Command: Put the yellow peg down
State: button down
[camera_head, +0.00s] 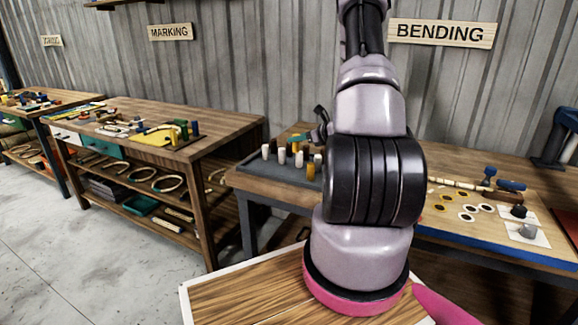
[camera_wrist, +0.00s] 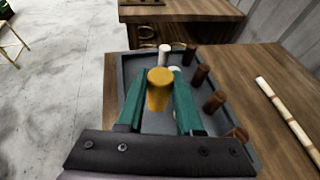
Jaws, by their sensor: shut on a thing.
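My gripper (camera_wrist: 158,84) has two green fingers, shut on the yellow peg (camera_wrist: 158,92). The peg sits between the fingers with its top end toward the wrist camera. It is over the grey tray (camera_wrist: 125,68) on the bending table; I cannot tell whether its lower end touches the tray. A white peg (camera_wrist: 163,55) stands just beyond it, with another pale peg (camera_wrist: 174,70) partly hidden behind the right finger. In the head view my arm covers part of the tray (camera_head: 262,172), and I cannot tell there which yellow peg is held.
Brown pegs (camera_wrist: 214,101) stand along the tray's right side in the wrist view. A pale rattan pole (camera_wrist: 288,110) lies on the tabletop to the right. A workbench with shelves (camera_head: 160,130) stands to the left, across a floor gap.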

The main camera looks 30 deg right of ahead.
jog(key=f, duration=0.9)
jog(key=shift+d+f, duration=0.2)
jog(key=shift+f, duration=0.05)
jog(key=shift+s, duration=0.1)
jog(key=c, duration=0.6)
grip_release()
jog(key=shift+f, duration=0.15)
jog(key=shift+o, duration=0.2)
